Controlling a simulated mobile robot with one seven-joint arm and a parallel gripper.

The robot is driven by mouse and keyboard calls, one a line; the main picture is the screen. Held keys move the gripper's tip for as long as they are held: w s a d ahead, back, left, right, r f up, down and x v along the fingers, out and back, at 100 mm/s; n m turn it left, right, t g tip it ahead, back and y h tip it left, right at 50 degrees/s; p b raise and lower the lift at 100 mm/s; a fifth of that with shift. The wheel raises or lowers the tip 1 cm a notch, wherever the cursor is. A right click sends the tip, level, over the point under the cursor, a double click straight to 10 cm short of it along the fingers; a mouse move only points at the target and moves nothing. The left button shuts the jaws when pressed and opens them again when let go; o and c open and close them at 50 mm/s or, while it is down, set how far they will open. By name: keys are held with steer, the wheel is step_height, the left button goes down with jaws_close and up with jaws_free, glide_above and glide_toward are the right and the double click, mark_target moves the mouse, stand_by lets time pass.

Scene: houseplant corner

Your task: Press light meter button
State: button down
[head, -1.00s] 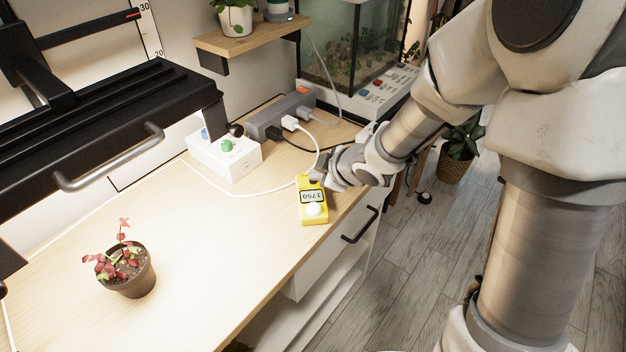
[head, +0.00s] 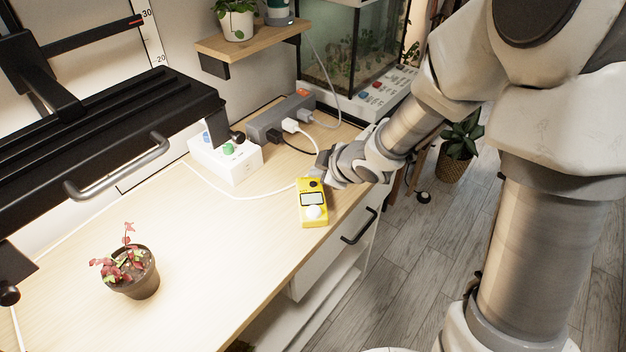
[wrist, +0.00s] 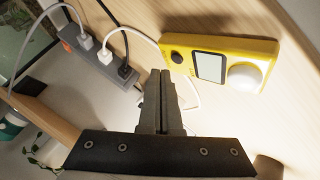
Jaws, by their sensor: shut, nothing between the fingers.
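The yellow light meter (head: 307,215) lies on the wooden desk near its front right edge. It has a round black button (head: 313,184), a screen (head: 312,199) that now shows no digits, and a white dome (head: 314,212). In the wrist view the meter (wrist: 262,50) shows its button (wrist: 177,57) at the left end and a blank grey screen (wrist: 210,66). My gripper (head: 321,163) is shut and empty, just beyond the button end. In the wrist view its fingertips (wrist: 160,74) appear beside the button, not covering it; contact cannot be told.
A grey power strip (head: 280,117) with plugs and a white cable lies behind the meter. A white box (head: 227,160) with a green knob stands left of it. A potted red-leaved plant (head: 134,277) and a black lamp (head: 110,130) are at the left.

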step_height(320, 180, up, 5)
steer(key=p, duration=0.4)
steer(key=shift+r+p, duration=0.2)
steer(key=shift+p, duration=0.15)
steer(key=s+d+r+m+h+p, duration=0.2)
steer(key=s+d+r+m+h, duration=0.15)
steer(key=d+r, duration=0.35)
steer(key=s+d+r+m+h+p, duration=0.25)
steer(key=d+r+m, duration=0.2)
steer(key=r, duration=0.35)
steer(key=s+d+r+m+g+p, duration=0.1)
steer(key=s+r+m, duration=0.3)
steer(key=s, duration=0.5)
steer(key=s+d+r+m+g+p, duration=0.1)
steer(key=s+r+m, duration=0.2)
steer(key=s, duration=0.6)
steer(key=shift+r+m+y+p, duration=0.3)
steer(key=shift+r+m+y, duration=0.1)
steer(key=shift+r, duration=0.3)
